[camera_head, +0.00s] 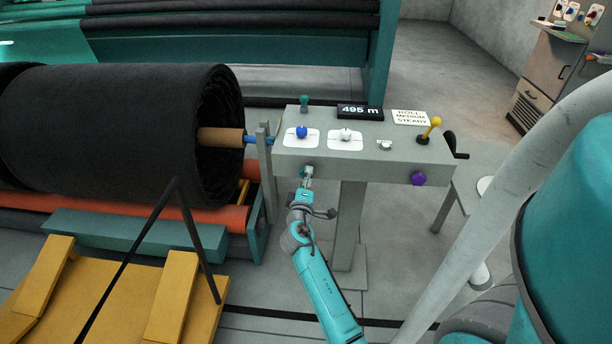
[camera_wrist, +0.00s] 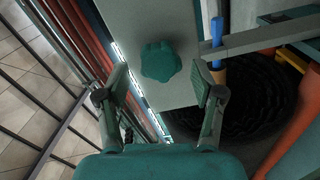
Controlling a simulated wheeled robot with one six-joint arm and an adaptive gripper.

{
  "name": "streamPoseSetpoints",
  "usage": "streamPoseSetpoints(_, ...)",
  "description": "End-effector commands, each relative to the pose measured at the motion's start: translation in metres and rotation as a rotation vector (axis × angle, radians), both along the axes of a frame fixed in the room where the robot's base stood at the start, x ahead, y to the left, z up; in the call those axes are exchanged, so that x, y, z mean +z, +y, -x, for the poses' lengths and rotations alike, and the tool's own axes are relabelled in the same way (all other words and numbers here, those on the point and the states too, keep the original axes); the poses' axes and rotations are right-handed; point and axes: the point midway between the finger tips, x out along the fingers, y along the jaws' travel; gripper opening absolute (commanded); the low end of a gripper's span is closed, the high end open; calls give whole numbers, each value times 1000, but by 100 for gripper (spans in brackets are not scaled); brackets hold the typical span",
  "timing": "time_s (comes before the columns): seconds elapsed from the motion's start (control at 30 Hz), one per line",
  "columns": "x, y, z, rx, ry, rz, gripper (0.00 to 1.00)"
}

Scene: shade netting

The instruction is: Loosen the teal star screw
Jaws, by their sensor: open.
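The teal star screw (camera_wrist: 160,61) is a lobed knob on a grey panel, between and just beyond my fingertips in the wrist view. In the head view it shows small on the left of the console's front face (camera_head: 308,169), partly hidden by my gripper. My gripper (camera_head: 307,179) is open and points at that face. In the wrist view my gripper's fingers (camera_wrist: 161,83) stand apart, one to each side of the screw, with nothing held. I cannot tell how far the fingertips are from the panel.
The grey console (camera_head: 385,167) carries a blue knob (camera_head: 301,132), a white knob (camera_head: 346,134), a yellow lever (camera_head: 430,130) and a purple knob (camera_head: 418,178). A display (camera_head: 360,111) reads 495 m. A black netting roll (camera_head: 120,130) lies left.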

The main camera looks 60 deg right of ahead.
Motion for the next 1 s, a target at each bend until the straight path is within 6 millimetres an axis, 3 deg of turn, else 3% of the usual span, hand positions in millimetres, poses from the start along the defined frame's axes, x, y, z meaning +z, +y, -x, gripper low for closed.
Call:
streamPoseSetpoints(0.27,0,0,0,0,-246,-102,67)
streamPoseSetpoints(0.63,0,-2,-1,0,-249,-103,67)
streamPoseSetpoints(1.0,0,-18,-7,-1,-249,-103,67)
